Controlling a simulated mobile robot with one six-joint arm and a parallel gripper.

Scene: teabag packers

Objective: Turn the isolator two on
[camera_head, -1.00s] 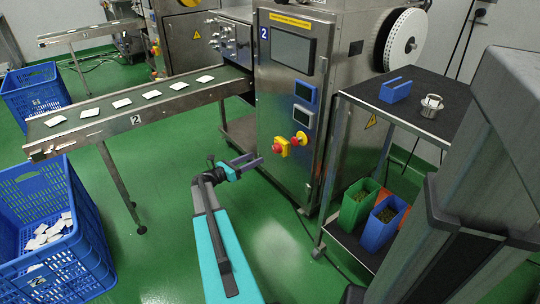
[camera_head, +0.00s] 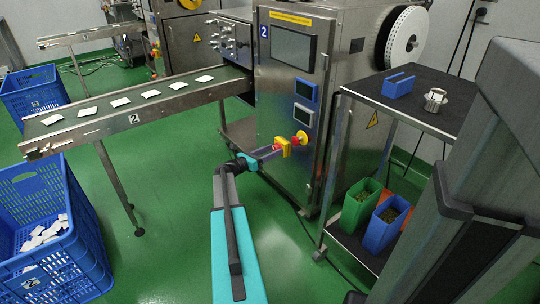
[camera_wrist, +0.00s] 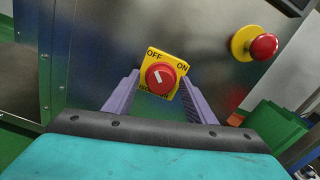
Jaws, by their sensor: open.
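Isolator two is a red rotary knob on a yellow plate on the front of the steel machine marked 2; it shows in the head view (camera_head: 284,146) and in the middle of the wrist view (camera_wrist: 160,77). Its plate reads OFF at upper left and ON at upper right. The knob's white mark points up and slightly left, nearer OFF. My gripper (camera_head: 271,153) is open, its purple fingers reaching toward the plate. In the wrist view the fingers (camera_wrist: 158,80) stand left and right of the knob. I cannot tell whether they touch it.
A red emergency button (camera_wrist: 263,46) on a yellow base sits close to the right of the isolator. A steel trolley (camera_head: 345,92) with green and blue bins stands to the right. The conveyor (camera_head: 100,122) and blue crates (camera_head: 85,235) are at left.

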